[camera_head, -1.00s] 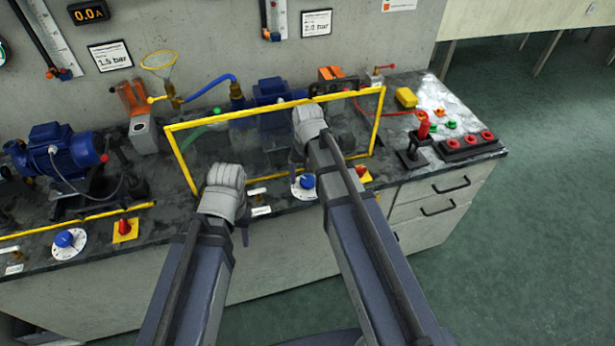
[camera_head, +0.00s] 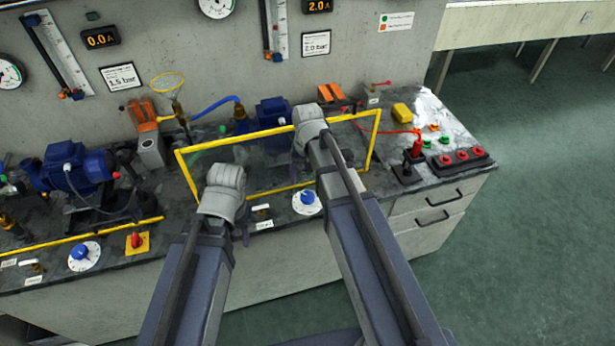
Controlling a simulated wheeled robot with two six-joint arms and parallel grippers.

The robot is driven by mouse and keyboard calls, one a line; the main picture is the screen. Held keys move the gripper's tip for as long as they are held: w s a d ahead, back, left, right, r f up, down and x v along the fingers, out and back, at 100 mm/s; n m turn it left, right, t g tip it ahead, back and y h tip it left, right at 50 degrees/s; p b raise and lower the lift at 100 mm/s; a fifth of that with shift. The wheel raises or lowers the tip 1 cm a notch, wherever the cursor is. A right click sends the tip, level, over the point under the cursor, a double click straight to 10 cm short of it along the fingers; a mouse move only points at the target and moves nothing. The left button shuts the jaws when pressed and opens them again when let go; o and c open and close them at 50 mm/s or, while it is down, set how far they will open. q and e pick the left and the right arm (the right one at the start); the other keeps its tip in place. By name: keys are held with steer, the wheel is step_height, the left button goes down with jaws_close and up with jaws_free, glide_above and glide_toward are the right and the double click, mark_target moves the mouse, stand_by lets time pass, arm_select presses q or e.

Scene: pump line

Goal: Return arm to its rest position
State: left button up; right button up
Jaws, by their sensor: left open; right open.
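My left arm comes up from the bottom, and its grey wrist end with the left gripper (camera_head: 222,190) hangs over the front edge of the bench, by the lower left of a yellow frame (camera_head: 232,138). My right arm's wrist end with the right gripper (camera_head: 309,125) is farther in, overlapping the yellow frame in the picture. Both grippers are open, with no object seen in either. The wrists mostly hide the fingers. I cannot tell whether the right one touches the frame.
The bench (camera_head: 140,245) holds a blue pump (camera_head: 75,170), a blue dial (camera_head: 306,201), another dial (camera_head: 82,255), a red-and-yellow switch (camera_head: 137,241), a red-handled lever (camera_head: 415,150) and a red-button box (camera_head: 461,158). Gauges hang on the wall behind. Green floor (camera_head: 530,200) is free at right.

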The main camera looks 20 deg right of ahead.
steer(key=s+a+n+h, duration=0.1)
steer(key=s+a+n, duration=0.6)
steer(key=s+a, duration=0.3)
steer(key=s, duration=0.4)
steer(key=shift+s+a, duration=0.25)
stand_by(0.6)
steer(key=w+d+n, duration=0.2)
steer(key=w+d, duration=0.1)
steer(key=w, duration=0.1)
steer(key=w+d+n, duration=0.2)
steer(key=w+d, duration=0.1)
steer(key=w, duration=0.2)
steer(key=w+d+n+y, duration=0.1)
steer(key=w+d+n, duration=0.1)
steer(key=w, duration=0.3)
steer(key=shift+w+d, duration=0.15)
steer(key=shift+d, duration=0.7)
steer(key=shift+w+d+n, duration=0.25)
steer(key=shift+d+n, duration=0.05)
steer(key=shift+d, duration=0.1)
